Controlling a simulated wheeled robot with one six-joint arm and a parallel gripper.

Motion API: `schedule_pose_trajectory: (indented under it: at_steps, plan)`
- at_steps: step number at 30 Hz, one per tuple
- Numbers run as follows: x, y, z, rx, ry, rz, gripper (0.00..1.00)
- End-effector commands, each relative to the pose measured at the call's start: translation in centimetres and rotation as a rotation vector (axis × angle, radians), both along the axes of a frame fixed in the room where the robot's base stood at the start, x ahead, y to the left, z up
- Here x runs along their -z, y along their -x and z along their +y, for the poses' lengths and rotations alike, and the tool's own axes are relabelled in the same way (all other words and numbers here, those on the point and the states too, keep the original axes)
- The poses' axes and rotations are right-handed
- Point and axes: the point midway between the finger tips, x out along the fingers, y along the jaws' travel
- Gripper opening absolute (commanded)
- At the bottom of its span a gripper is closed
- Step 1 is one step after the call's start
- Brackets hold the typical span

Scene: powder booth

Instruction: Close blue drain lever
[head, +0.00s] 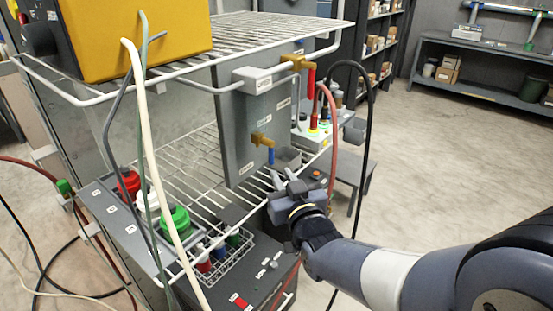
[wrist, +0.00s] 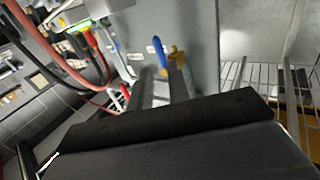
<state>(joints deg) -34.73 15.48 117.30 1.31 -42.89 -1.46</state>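The blue drain lever (head: 271,155) hangs straight down from a brass valve (head: 262,139) low on a grey panel (head: 238,135). In the wrist view the blue lever (wrist: 159,52) shows just beyond the fingertips, beside the brass valve (wrist: 177,57). My gripper (head: 283,177) is just below the lever in the head view, its two fingers apart with nothing seen between them. In the wrist view my gripper (wrist: 163,80) points toward the lever. I cannot tell whether a finger touches it.
A red lever (head: 311,80) on another brass valve sits higher on the panel. Wire shelves (head: 185,165) surround the panel, with a red hose (head: 333,130) and black cable (head: 371,110) at its right. The floor at right is open.

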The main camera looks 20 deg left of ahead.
Motion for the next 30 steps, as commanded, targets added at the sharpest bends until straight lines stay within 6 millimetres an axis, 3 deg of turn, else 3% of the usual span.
schedule_pose_trajectory:
  at_steps: [9, 15, 29, 30]
  plan:
    - [-0.1, -4.6, 3.0, 0.001, 0.001, 0.002, 0.18]
    - [0.0, -6.7, 4.4, 0.002, 0.002, 0.002, 0.18]
    - [0.0, -7.6, 5.0, 0.001, 0.001, 0.002, 0.18]
    - [0.0, -7.6, 5.0, 0.001, 0.001, 0.002, 0.14]
